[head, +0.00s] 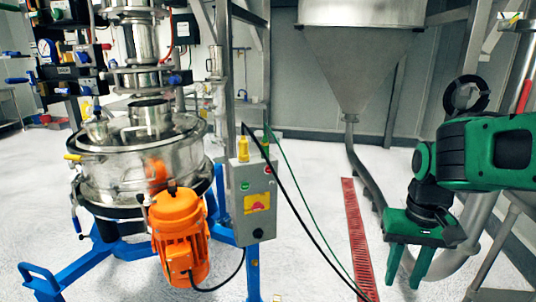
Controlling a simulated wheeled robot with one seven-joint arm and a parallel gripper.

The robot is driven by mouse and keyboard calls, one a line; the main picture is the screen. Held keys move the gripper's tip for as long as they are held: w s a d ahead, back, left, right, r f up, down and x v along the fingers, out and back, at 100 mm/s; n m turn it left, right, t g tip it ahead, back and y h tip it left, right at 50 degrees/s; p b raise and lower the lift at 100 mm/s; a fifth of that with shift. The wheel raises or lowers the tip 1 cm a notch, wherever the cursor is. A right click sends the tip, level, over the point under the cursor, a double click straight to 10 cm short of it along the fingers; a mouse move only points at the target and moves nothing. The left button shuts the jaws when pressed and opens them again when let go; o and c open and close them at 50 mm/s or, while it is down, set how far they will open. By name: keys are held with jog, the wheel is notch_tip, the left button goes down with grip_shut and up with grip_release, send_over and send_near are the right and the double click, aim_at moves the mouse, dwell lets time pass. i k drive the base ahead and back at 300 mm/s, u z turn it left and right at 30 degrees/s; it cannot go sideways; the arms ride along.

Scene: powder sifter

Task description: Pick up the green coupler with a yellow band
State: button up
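I cannot make out a green coupler with a yellow band for certain. Yellow fittings (243,148) stand on top of the grey control box (252,215), with a black cable and a thin green cable (290,175) rising there. They are too small to tell whether one is the coupler. My gripper (407,272) is at the right, green, pointing down, its two fingers apart with nothing between them. It is well to the right of the control box.
A steel sifter (130,180) with an orange motor (180,235) stands on a blue frame (120,258) at the left. A steel hopper (355,60) hangs behind. A red floor grating (357,235) crosses the middle. Cables hang between the box and my gripper.

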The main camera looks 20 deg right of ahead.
aim_at(265, 142)
jog(key=k, duration=1.05)
jog(key=z, duration=0.35)
jog(key=i, duration=2.2)
jog(key=u, duration=0.55)
